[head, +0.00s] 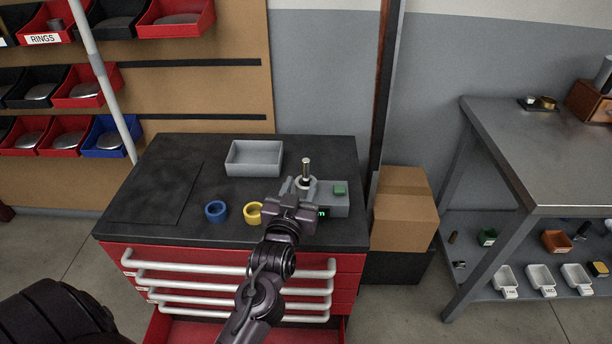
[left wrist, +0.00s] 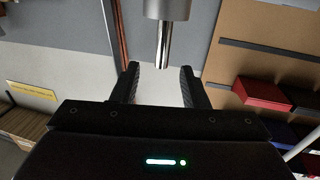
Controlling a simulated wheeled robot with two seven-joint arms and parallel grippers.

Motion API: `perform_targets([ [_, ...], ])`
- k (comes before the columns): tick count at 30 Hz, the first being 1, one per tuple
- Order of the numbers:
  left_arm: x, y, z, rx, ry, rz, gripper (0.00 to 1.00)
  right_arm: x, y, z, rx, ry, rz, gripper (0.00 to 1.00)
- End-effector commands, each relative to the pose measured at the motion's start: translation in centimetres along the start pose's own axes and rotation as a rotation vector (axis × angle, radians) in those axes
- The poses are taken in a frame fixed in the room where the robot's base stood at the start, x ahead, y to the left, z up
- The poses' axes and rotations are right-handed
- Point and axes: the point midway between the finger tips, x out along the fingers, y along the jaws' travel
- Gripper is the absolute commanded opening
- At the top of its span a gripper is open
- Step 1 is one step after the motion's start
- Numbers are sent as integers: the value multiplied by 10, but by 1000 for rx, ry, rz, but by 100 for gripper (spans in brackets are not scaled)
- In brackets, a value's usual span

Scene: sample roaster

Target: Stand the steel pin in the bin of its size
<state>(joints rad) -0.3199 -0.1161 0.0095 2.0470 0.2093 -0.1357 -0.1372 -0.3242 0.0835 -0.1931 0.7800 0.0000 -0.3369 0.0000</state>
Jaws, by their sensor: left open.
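The steel pin (head: 306,166) stands upright on a grey device (head: 335,203) with a green button, near the right side of the black bench top. My left gripper (head: 300,186) is open at the device, its fingers pointing towards the pin. In the left wrist view the pin (left wrist: 163,46) shows in line with the gap between the open fingers (left wrist: 161,78), joined to a wider grey cylinder (left wrist: 167,8). I cannot tell whether a finger touches it. Three small white labelled bins stand on the right table's lower shelf, one here (head: 541,277); their labels are too small to read.
A blue ring (head: 215,211) and a yellow ring (head: 253,213) lie left of my gripper. An empty grey tray (head: 254,158) sits behind them. Wall bins hang at left.

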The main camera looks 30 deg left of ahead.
Motion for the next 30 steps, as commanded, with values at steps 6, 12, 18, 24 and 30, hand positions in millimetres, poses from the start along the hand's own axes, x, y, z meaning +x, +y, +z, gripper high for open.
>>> perform_targets([
  [6, 23, -1, -3, 0, 12, -4, 40, 0, 0, 3, 0, -2, 0, 0],
  [12, 49, -3, -4, -1, 11, -4, 40, -2, 0, 10, -1, -6, 0, 0],
  [18, 73, -3, -2, 0, 10, -3, 40, -1, 0, 14, -1, -6, -1, 0],
  [24, 76, -4, -1, 0, 8, -2, 40, -1, 0, 14, -1, -6, -1, 0],
  [30, 76, -4, -1, 0, 8, -2, 25, -1, 0, 14, -1, -6, -1, 0],
])
